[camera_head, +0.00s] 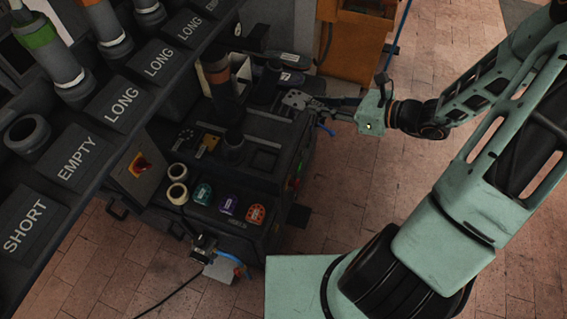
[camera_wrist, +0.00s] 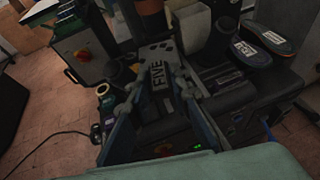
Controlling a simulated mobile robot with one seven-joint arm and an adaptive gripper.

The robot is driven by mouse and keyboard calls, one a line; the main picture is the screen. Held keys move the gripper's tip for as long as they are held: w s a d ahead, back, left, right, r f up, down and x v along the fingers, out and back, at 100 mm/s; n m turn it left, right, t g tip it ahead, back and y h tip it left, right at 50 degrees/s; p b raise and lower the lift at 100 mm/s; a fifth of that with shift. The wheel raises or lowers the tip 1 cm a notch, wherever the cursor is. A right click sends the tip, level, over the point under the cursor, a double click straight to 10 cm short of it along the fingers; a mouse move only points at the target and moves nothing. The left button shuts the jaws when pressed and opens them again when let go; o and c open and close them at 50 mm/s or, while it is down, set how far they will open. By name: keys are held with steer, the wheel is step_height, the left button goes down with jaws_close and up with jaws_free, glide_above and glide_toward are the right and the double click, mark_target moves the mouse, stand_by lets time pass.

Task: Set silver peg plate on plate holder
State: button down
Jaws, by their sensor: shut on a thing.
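A silver-grey peg plate (camera_head: 294,98) with small holes is held out from the end of my gripper (camera_head: 312,104), above the right side of the dark press machine. In the wrist view the plate (camera_wrist: 157,53) sits between the fingers of my gripper (camera_wrist: 158,93), which are shut on it; a label reading "FIVE" shows below its holes. The plate looks raised over the machine top; I cannot tell whether it touches anything. I cannot clearly pick out the plate holder; the plate and fingers hide part of the machine in the wrist view.
Two shoe soles (camera_wrist: 265,43) lie at the right in the wrist view. A labelled rack (camera_head: 75,168) stands left. Brick floor lies right.

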steer(key=n+g+y+b, duration=0.1)
steer(key=n+g+b, duration=0.1)
steer(key=b, duration=2)
glide_above(285, 167)
steer(key=f, duration=1.7)
steer(key=shift+w+d, duration=0.1)
steer(key=shift+d, duration=0.15)
steer(key=shift+a+f+b, duration=0.3)
steer(key=shift+f+b, duration=0.05)
steer(key=shift+b, duration=0.1)
steer(key=shift+f+b, duration=2)
steer(key=shift+f, duration=0.3)
steer(key=shift+f, duration=0.4)
steer(key=c, duration=1.7)
jaws_free()
steer(key=v, duration=1.2)
steer(key=shift+d, duration=0.15)
